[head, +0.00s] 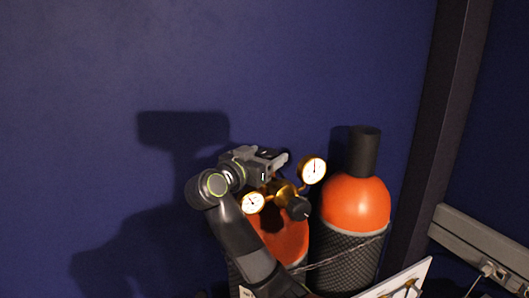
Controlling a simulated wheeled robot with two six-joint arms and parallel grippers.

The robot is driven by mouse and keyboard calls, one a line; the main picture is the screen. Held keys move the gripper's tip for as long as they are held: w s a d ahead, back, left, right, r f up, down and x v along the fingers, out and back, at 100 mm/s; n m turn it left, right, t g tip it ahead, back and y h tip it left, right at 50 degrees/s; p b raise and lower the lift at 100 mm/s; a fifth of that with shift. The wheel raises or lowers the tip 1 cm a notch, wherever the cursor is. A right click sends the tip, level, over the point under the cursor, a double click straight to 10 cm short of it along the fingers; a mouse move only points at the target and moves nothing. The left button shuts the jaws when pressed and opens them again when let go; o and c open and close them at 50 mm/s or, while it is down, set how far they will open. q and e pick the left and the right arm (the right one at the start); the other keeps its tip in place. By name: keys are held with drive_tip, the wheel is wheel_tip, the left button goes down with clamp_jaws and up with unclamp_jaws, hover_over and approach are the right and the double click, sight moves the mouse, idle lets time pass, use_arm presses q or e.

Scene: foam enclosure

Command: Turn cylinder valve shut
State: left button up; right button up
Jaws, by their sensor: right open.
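Two orange-topped gas cylinders stand against the blue wall. The left cylinder (285,238) carries a brass regulator (284,191) with two round gauges, one at upper right (313,169) and one at lower left (252,203). A black knob (298,208) sits on the front of the regulator. The cylinder's valve itself is hidden behind my right gripper and the regulator. My right gripper (282,160) is open, at the top of the left cylinder, just above and behind the regulator. I cannot tell if it touches anything. My left gripper is out of view.
The right cylinder (356,203) has a tall black cap (363,151) close to the right gauge. A chain (340,257) runs across the cylinders. A dark post (430,130) and a grey rail (480,245) stand at right. A white panel (405,280) is at the lower right. The wall at left is bare.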

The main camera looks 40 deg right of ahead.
drive_tip(key=c, duration=1)
drive_tip(key=shift+o, duration=0.2)
